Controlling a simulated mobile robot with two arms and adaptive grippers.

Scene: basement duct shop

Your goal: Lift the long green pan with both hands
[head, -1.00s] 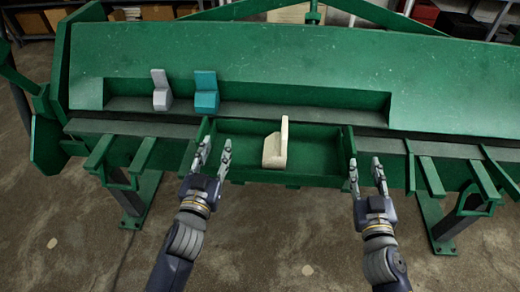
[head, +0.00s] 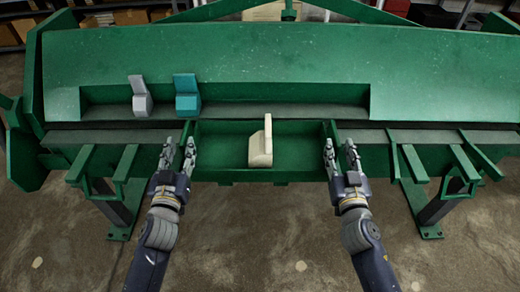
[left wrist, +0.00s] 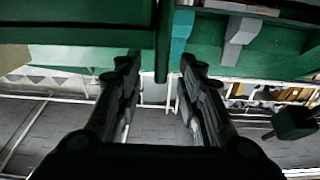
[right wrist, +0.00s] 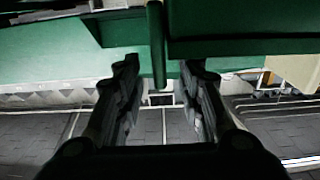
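The long green pan (head: 225,174) sits level at the front edge of the green machine. A cream angled block (head: 260,145) stands inside it. My left gripper (head: 180,156) is open at the pan's left end. In the left wrist view the pan's end wall (left wrist: 163,40) shows between its two fingertips, with gaps on both sides. My right gripper (head: 340,156) is open at the right end. In the right wrist view that end wall (right wrist: 157,45) also shows between the parted fingertips. Neither gripper is closed on the pan.
A grey block (head: 140,98) and a teal block (head: 187,97) stand on the machine's ledge behind the pan. Green bracket arms (head: 108,165) stick out at the left and more (head: 440,160) at the right. Open concrete floor lies in front.

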